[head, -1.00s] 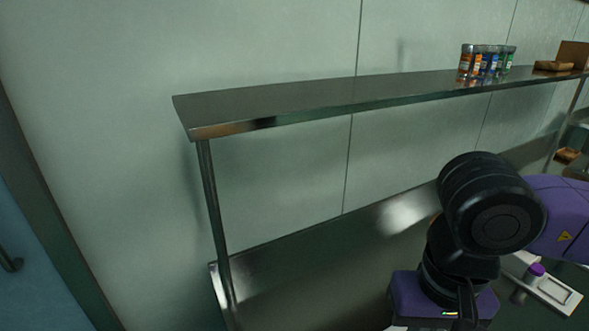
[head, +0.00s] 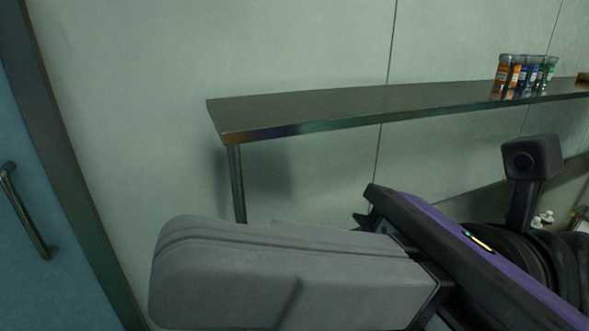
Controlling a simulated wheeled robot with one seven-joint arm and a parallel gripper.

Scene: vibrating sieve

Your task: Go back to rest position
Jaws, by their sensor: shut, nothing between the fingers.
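My gripper (head: 180,265) fills the lower middle of the head view, close to the camera. Its grey fingers point left and are shut, with nothing held. Its purple and black body lies to the right, running off the lower right corner. The gripper hides the worktop and the lower part of the shelf post behind it.
A metal shelf (head: 300,112) runs along the pale green wall behind my gripper. Several labelled jars (head: 523,75) stand on its right part. A blue door (head: 30,215) with a handle is at the left. Small white-topped items (head: 543,218) show at the right.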

